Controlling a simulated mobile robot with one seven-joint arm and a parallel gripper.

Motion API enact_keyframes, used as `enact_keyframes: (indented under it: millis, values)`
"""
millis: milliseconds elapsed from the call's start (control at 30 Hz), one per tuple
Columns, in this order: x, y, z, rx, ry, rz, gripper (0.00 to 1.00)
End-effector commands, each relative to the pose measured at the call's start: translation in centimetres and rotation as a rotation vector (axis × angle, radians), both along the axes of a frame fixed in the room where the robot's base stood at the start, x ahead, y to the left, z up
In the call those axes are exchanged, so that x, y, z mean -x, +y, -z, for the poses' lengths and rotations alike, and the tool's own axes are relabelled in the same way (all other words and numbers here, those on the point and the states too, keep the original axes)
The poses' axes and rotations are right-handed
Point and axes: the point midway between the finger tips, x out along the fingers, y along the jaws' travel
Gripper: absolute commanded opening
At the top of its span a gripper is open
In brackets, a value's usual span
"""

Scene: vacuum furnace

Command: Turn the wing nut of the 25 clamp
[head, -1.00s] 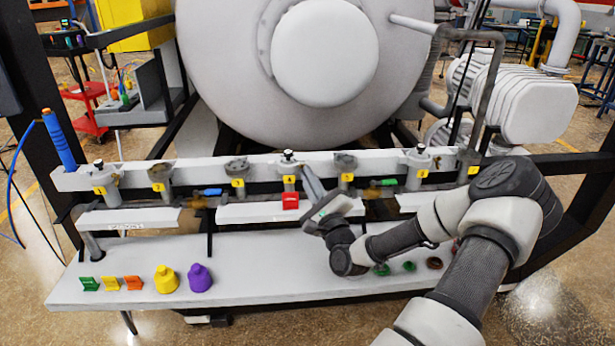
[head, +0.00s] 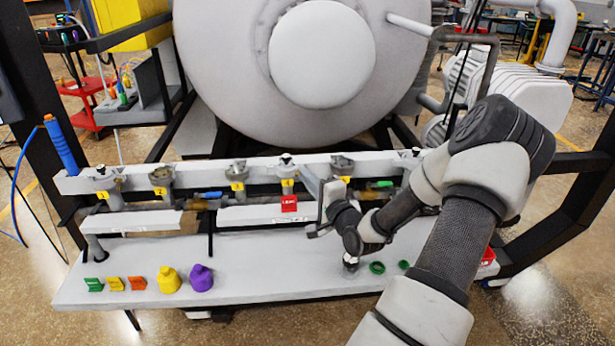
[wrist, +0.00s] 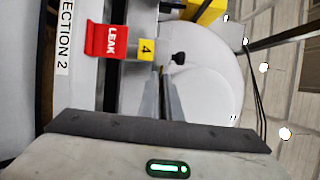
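Several metal fittings with numbered yellow tags stand along a white rail (head: 215,170); no marking 25 is readable. The fitting at tag 4 (head: 288,182) has a black top knob (head: 286,158), which also shows in the wrist view (wrist: 179,58). A grey fitting stands at tag 3 (head: 237,174) and another at tag 5 (head: 342,163). No wing nut shows clearly.
A red LEAK sign (head: 289,204) stands in front of tag 4. The front shelf (head: 255,270) holds a yellow weight-like piece (head: 169,280), a purple one (head: 201,278), small coloured tags and green rings (head: 377,267). A large grey chamber (head: 230,70) rises behind the rail.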

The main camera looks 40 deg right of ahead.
Motion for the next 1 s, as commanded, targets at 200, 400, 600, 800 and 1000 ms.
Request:
enact_keyframes:
  millis: [200,400,600,800,1000]
  values:
    - [-0.01,0.00,-0.06,0.032,0.020,0.000,0.00]
    - [0.00,0.00,-0.02,0.038,0.024,0.000,0.00]
    - [0.01,0.00,0.00,0.037,0.024,0.000,0.00]
    - [0.01,0.01,-0.01,0.036,0.023,0.000,0.13]
    - [0.17,0.02,-0.03,0.036,0.023,0.000,0.13]
